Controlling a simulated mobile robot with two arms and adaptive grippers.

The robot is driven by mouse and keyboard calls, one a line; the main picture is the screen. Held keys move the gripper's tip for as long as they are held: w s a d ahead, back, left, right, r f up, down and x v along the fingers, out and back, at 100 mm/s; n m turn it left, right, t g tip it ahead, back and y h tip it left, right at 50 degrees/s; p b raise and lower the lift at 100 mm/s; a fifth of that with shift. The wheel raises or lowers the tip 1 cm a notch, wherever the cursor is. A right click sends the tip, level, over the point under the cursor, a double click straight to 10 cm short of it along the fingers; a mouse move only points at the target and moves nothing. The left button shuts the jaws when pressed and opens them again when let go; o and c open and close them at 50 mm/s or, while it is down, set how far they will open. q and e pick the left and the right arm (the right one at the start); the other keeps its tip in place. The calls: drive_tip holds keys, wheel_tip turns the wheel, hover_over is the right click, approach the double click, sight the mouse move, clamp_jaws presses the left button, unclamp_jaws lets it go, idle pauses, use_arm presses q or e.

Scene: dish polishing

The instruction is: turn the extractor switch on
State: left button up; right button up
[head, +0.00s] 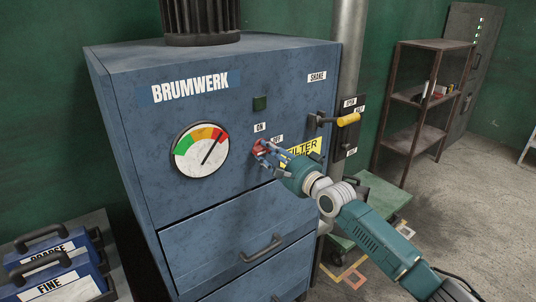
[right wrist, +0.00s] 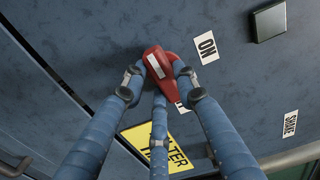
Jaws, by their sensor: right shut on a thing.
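The extractor switch is a red knob (head: 260,146) on the front of the blue BRUMWERK cabinet (head: 190,115). It also shows in the right wrist view as a red knob with a white stripe (right wrist: 157,66). The ON label (head: 259,127) is above it and the OFF label (head: 277,139) to its right; in the wrist view the fingers and knob partly cover OFF. My right gripper (head: 264,151) is shut on the red knob, with its blue fingers around it (right wrist: 160,80). I cannot tell exactly which label the knob points to. My left gripper is not in view.
A yellow-handled lever (head: 348,119) sticks out to the right of the switch, near a pipe. A yellow FILTER sign (head: 305,147) and drawer handles (head: 262,249) are below. COARSE and FINE boxes (head: 60,285) stand at lower left. A rusty shelf (head: 412,98) stands at right.

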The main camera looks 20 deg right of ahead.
drive_tip(key=n+b, duration=0.2)
drive_tip(key=n, duration=0.2)
drive_tip(key=shift+d+f, duration=0.1)
drive_tip(key=shift+d, duration=0.1)
drive_tip(key=n+b, duration=0.1)
drive_tip(key=n, duration=0.3)
drive_tip(key=shift+w+d+n+b, duration=0.1)
drive_tip(key=shift+n+b, duration=0.3)
drive_tip(key=n, duration=0.4)
drive_tip(key=shift+d+r+n, duration=0.1)
drive_tip(key=shift+r+n, duration=0.2)
drive_tip(key=shift+r, duration=0.05)
drive_tip(key=shift+r+n, duration=0.1)
drive_tip(key=shift+n, duration=1.9)
drive_tip(key=o, duration=1.2)
drive_tip(key=shift+c, duration=0.2)
